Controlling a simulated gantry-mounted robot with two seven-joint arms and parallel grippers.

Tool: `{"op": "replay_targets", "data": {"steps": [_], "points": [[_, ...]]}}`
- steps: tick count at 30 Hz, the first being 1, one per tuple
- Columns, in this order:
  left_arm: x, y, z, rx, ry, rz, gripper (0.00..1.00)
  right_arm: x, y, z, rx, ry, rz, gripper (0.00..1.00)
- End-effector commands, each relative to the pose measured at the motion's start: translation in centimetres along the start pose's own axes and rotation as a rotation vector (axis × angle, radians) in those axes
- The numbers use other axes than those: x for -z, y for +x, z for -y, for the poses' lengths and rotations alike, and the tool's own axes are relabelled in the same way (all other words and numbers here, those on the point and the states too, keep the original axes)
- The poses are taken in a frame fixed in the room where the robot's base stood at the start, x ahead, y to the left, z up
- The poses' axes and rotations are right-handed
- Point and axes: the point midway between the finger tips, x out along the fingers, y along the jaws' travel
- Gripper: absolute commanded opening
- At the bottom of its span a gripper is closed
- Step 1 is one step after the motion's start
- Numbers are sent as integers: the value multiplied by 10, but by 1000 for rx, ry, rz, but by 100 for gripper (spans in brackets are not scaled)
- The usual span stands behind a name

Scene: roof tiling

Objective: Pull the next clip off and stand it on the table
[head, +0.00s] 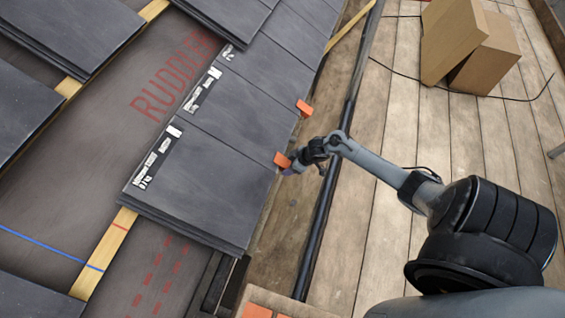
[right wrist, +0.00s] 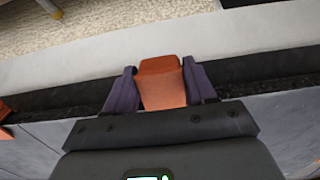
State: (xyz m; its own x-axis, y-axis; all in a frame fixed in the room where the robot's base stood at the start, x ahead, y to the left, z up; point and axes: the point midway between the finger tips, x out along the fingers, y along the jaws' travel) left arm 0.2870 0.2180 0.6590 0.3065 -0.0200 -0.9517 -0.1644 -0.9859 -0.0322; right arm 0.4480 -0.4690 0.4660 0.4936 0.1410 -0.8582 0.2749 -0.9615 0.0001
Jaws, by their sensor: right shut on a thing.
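My right gripper (head: 287,169) is at the edge of the slates, shut on an orange clip (head: 282,159). In the right wrist view the clip (right wrist: 163,84) sits between the two purple fingers (right wrist: 163,90). The clip is at the slate edge; I cannot tell whether it still grips the slate. A second orange clip (head: 304,108) sits farther up the same edge, and an orange bit of a clip (right wrist: 4,138) shows at the left of the right wrist view. My left gripper is not in view.
Dark slates (head: 215,180) overlap on timber battens (head: 105,255). A dark pipe or gutter (head: 322,225) runs alongside the edge. Cardboard boxes (head: 490,55) stand on the plank deck (head: 400,95), with a thin cable around them. Orange pieces (head: 256,311) show at the bottom edge.

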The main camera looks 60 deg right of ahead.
Motion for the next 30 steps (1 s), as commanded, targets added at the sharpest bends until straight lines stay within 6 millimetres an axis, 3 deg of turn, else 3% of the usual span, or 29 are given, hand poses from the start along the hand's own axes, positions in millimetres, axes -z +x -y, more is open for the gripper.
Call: {"op": "replay_targets", "data": {"steps": [1, 5, 6, 30], "points": [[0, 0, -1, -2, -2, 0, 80, 0, 0, 0, 0, 0, 0, 21], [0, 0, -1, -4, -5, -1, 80, 0, 0, 0, 0, 0, 0, 1], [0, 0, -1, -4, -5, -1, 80, 0, 0, 0, 0, 0, 0, 0], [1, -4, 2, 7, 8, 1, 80, -28, 0, 0, 0, 2, 11, 0]]}}
